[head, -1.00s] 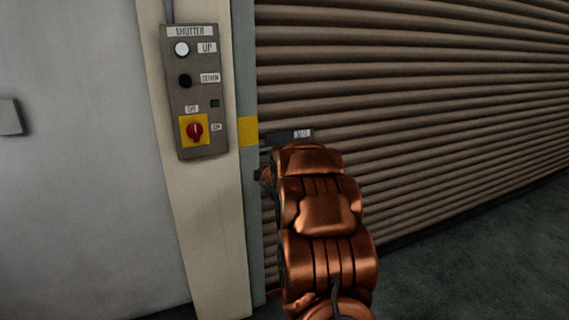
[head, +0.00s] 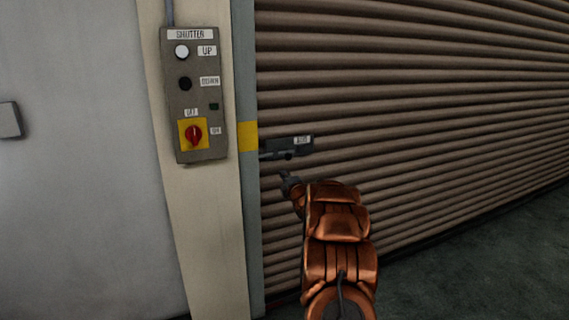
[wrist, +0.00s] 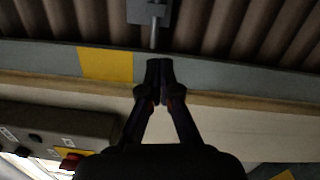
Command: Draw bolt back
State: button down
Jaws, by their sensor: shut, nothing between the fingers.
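The bolt (head: 272,156) sits in a dark labelled housing (head: 290,146) at the shutter's left edge, beside the guide rail. In the wrist view the bolt (wrist: 154,34) is a grey rod running from its plate (wrist: 138,12) to the rail's edge. I cannot tell whether its end enters the rail. My gripper (head: 284,175) is a little below the bolt in the head view. In the wrist view my gripper (wrist: 160,64) has its dark fingertips together, just short of the rod's end. It is empty and appears apart from the bolt.
The ribbed shutter (head: 430,90) fills the right side. The grey guide rail (head: 247,200) has a yellow band (head: 248,137). A control box (head: 180,100) with buttons and a red switch (head: 194,134) hangs on the post to the left. The floor at right is clear.

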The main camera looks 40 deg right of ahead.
jog(key=w+d+p, duration=0.4)
jog(key=w+d, duration=0.3)
jog(key=w, duration=0.1)
jog(key=shift+w+d+r, duration=0.3)
jog(key=shift+d+r, duration=0.1)
jog(key=shift+r, duration=0.05)
dwell(0.7)
dwell(0.4)
